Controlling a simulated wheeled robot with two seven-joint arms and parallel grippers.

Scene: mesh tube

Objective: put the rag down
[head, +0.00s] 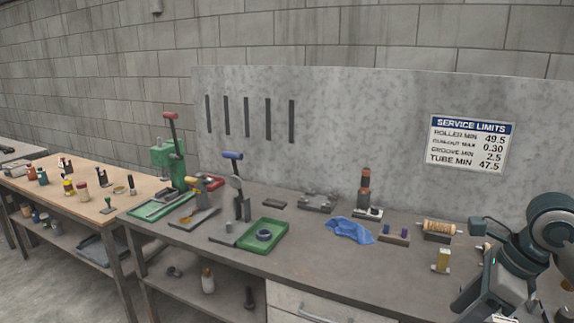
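The blue rag (349,230) lies crumpled on the grey workbench top (315,262), right of the green tray. No gripper touches it. My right arm comes in at the right edge, well to the right of the rag. Its dark end (483,232) is near the bench's right part, but I cannot make out the fingers or whether they are open. My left gripper is not in the head view.
A green tray (281,238) with a dark ring stands left of the rag. A red-brown bottle (365,190) stands behind it. A small block with blue pieces (394,235), a wound roller (438,228) and a yellow block (441,260) are to its right. Bare bench lies in front.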

